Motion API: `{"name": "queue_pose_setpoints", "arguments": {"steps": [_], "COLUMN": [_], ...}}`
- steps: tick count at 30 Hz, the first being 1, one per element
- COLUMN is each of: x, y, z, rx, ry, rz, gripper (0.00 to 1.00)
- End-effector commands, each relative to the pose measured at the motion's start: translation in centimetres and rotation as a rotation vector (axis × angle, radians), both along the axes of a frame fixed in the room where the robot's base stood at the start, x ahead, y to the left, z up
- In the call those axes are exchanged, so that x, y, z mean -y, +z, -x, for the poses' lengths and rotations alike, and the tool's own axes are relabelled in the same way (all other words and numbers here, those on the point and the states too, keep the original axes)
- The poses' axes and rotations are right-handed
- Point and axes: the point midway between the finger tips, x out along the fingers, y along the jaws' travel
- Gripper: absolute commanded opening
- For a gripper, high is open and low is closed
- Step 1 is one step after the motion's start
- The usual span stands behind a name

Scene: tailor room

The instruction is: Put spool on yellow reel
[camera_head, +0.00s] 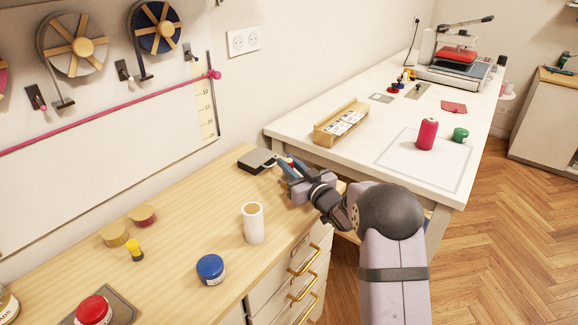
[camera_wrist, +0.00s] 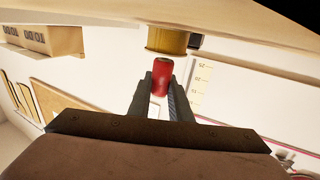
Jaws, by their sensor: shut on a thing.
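My gripper (camera_head: 286,167) is over the far end of the wooden table, beside a flat dark box. In the wrist view my gripper (camera_wrist: 161,104) is shut on a small red spool (camera_wrist: 162,76), held between the fingertips. The wrist picture is upside down, with the tabletop along its upper edge. A yellow reel (camera_wrist: 167,40) stands on the tabletop just ahead of the spool. I cannot tell whether they touch. In the head view the spool shows only as a speck of red by the fingers, and I cannot make out this reel there.
The dark box (camera_head: 257,160) lies left of my gripper. A white cylinder (camera_head: 254,223), a blue-lidded jar (camera_head: 210,268) and a small yellow spool (camera_head: 135,251) stand nearer. Two round reels (camera_head: 113,235) are at the left. Bare wood lies between.

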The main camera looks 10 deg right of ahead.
Motion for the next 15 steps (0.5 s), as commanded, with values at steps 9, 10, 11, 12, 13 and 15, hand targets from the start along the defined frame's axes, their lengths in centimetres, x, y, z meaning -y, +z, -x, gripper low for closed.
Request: {"name": "queue_pose_setpoints", "arguments": {"steps": [9, 10, 11, 12, 13, 15], "x": [0.01, 0.01, 0.01, 0.01, 0.01, 0.01], "y": [-0.57, -0.61, -0.67, -0.8, -0.9, -1.12], "z": [0.0, 0.0, 0.0, 0.0, 0.0, 0.0], "rx": [0.003, 0.003, 0.002, 0.002, 0.002, 0.002], "ry": [0.0, 0.0, 0.0, 0.0, 0.0, 0.0], "rz": [-0.001, -0.001, -0.001, -0.001, -0.001, -0.001], "gripper": [0.0, 0.0, 0.0, 0.0, 0.0, 0.0]}}
